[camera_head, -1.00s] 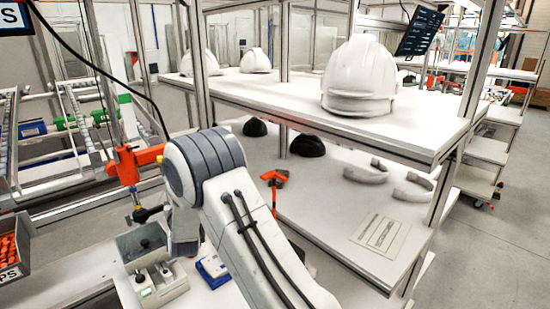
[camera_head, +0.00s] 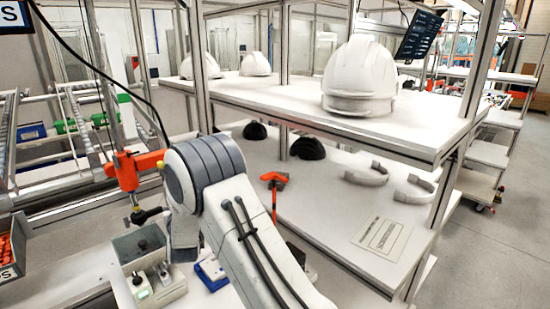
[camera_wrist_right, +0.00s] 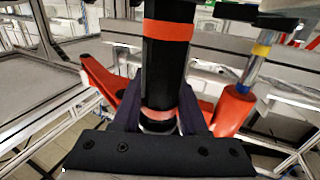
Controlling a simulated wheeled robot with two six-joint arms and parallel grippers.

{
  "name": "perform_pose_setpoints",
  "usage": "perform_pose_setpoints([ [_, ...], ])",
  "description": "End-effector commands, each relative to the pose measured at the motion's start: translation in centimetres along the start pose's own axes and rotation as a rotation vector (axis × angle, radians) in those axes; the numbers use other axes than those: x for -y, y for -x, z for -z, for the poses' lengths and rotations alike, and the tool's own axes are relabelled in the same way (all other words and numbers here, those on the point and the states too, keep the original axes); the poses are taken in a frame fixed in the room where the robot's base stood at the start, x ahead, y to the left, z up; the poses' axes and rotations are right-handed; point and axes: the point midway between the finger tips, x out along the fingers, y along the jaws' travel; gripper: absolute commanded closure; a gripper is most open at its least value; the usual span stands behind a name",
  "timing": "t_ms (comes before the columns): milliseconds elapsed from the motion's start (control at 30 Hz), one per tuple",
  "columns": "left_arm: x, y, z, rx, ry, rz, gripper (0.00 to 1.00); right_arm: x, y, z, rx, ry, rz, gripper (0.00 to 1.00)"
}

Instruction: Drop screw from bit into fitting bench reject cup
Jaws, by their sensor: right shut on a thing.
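My right gripper (camera_wrist_right: 160,112) is shut on a black cylindrical tool with orange bands (camera_wrist_right: 165,60) in the right wrist view. In the head view my right wrist hides the grip. An orange tool body (camera_head: 126,168) hangs from a black cable there, beside my wrist. The bit tip and any screw are too small or hidden. My left gripper is not in view.
A pale fixture with small knobs (camera_head: 168,292) and a blue-white item (camera_head: 212,272) stand close by. An orange-handled tool (camera_head: 274,180) is on the lower shelf. White helmet shells (camera_head: 360,78) stand on the upper shelf, whose post (camera_head: 198,70) rises behind my wrist.

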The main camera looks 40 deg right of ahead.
Motion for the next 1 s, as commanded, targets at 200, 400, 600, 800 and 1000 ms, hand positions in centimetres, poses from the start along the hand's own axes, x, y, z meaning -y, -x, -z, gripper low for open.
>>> perform_pose_setpoints([
  [200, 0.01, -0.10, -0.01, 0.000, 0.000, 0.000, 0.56, -0.01, 0.03, -0.25, 0.004, 0.001, 0.000, 1.00],
  [400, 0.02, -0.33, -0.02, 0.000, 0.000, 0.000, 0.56, -0.02, 0.03, -0.45, 0.004, 0.001, 0.000, 1.00],
  [600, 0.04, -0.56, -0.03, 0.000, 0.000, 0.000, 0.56, -0.02, 0.03, -0.63, 0.004, 0.001, 0.000, 1.00],
  [800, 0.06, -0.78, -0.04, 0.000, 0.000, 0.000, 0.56, -0.03, 0.03, -0.81, 0.004, 0.001, 0.000, 1.00],
  [1000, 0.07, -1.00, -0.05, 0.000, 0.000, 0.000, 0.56, -0.03, 0.03, -0.99, 0.004, 0.001, 0.000, 1.00],
])
